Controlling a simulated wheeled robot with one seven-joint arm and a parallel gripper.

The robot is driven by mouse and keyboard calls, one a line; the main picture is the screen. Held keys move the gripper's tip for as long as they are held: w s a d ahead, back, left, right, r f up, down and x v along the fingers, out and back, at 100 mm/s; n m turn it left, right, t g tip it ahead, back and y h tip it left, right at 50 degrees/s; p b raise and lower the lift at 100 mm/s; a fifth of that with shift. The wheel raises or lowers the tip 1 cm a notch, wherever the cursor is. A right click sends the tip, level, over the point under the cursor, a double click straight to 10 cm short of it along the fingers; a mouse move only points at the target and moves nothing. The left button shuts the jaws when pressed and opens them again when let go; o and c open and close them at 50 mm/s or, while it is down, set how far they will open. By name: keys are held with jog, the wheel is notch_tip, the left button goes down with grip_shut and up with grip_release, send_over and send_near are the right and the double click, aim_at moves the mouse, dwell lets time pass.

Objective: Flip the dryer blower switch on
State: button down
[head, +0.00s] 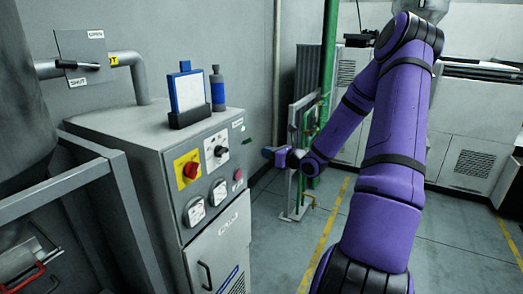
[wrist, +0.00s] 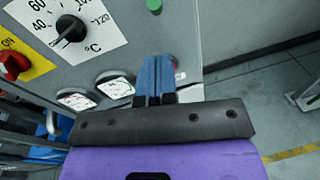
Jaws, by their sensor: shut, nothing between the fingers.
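The dryer's grey control cabinet (head: 135,140) stands at left in the head view. Its front panel holds a red rotary switch (head: 190,170) on a yellow plate marked ON in the wrist view (wrist: 14,66). Beside it is a black temperature dial (head: 220,151), also in the wrist view (wrist: 71,28). A small pink-red button (head: 239,174) sits lower right. I cannot tell which control is the blower switch; my fingers hide part of the panel in the wrist view. My gripper (head: 268,152) is shut and empty, in front of the panel's right side; its blue fingers show in the wrist view (wrist: 155,78).
Two gauges (head: 195,212) (head: 220,192) sit low on the panel, above a cabinet door with a black handle (head: 206,276). A framed board (head: 188,92) and a blue bottle (head: 217,90) stand on top. Green pipework (head: 328,65) rises behind my gripper. Floor right of the cabinet is clear.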

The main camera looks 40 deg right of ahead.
jog(key=v, duration=0.8)
jog(key=shift+s+f, duration=0.3)
jog(key=shift+f, duration=0.05)
jog(key=shift+d, duration=0.1)
jog(key=s+a+r+n+g+y, duration=0.2)
jog(key=a+r+n+g, duration=0.2)
jog(key=a+n, duration=0.4)
jog(key=s+a+r+n+g+y, duration=0.1)
jog(key=a+r+n+g+y, duration=0.25)
jog(key=a, duration=0.55)
jog(key=s+a+r+n+g, duration=0.25)
jog(key=a+n+g, duration=0.25)
jog(key=a+n, duration=0.35)
jog(key=s+a+r+n+h, duration=0.2)
jog(key=s+r+n+h, duration=0.2)
jog(key=s+n, duration=0.3)
jog(key=s+a+r+n+t+h, duration=0.1)
jog(key=s+a+r+n+h, duration=0.1)
jog(key=s+r+n+h, duration=0.3)
jog(key=s+r+n, duration=0.2)
jog(key=s+n, duration=0.1)
jog(key=s, duration=0.1)
jog(key=shift+a+r, duration=0.35)
